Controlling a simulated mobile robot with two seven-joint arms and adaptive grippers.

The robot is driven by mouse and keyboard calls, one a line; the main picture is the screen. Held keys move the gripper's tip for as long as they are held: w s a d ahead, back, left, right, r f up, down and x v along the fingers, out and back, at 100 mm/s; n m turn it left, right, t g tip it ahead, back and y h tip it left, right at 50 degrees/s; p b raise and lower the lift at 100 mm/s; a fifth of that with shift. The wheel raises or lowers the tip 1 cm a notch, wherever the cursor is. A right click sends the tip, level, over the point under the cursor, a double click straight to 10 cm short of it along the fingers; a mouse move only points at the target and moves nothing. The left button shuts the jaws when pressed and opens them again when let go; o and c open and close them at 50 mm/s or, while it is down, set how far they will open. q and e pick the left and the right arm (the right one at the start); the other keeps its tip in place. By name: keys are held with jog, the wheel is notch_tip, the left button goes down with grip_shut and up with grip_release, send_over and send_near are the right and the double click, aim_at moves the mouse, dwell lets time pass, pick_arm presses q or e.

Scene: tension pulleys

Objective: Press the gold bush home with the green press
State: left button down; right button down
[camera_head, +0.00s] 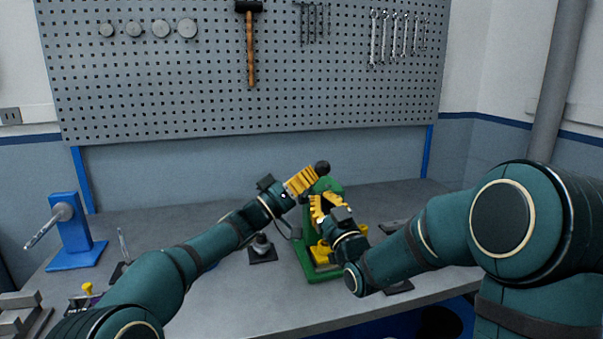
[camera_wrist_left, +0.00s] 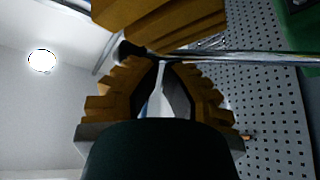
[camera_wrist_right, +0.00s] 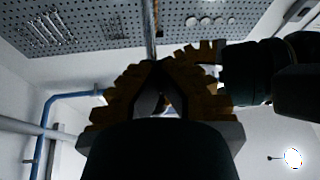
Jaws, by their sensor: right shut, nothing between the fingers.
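The green press (camera_head: 331,187) stands on the bench, partly hidden behind my arms. Its dark lever knob (camera_head: 322,168) shows at the top. My left gripper (camera_head: 314,174) is beside the knob. In the left wrist view the metal lever (camera_wrist_left: 265,57) runs across its fingertips, and its dark knob (camera_wrist_left: 125,49) is at the left finger; whether the fingers grip it is unclear. My right gripper (camera_head: 313,203) is shut and empty in front of the press, just below the left one. Its closed tips also show against a metal bar in the right wrist view (camera_wrist_right: 160,64). I cannot make out the gold bush; yellow parts (camera_head: 322,251) show low on the press.
A blue stand (camera_head: 72,235) with a metal spindle is at the bench's left. A small dark-based fixture (camera_head: 262,250) stands left of the press. Grey blocks (camera_head: 20,312) lie at the front left. A pegboard (camera_head: 180,80) with tools hangs behind. My two grippers are close together.

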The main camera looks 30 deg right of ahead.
pick_arm(q)
jog(key=shift+s+d+f, duration=0.15)
jog(key=shift+s+f, duration=0.25)
jog(key=shift+f, duration=0.1)
jog(key=shift+s+d+f, duration=0.15)
jog(key=shift+s+f, duration=0.2)
jog(key=shift+f, duration=0.15)
jog(key=shift+w+a, duration=0.1)
dwell(0.7)
pick_arm(e)
jog(key=c, duration=1)
grip_release()
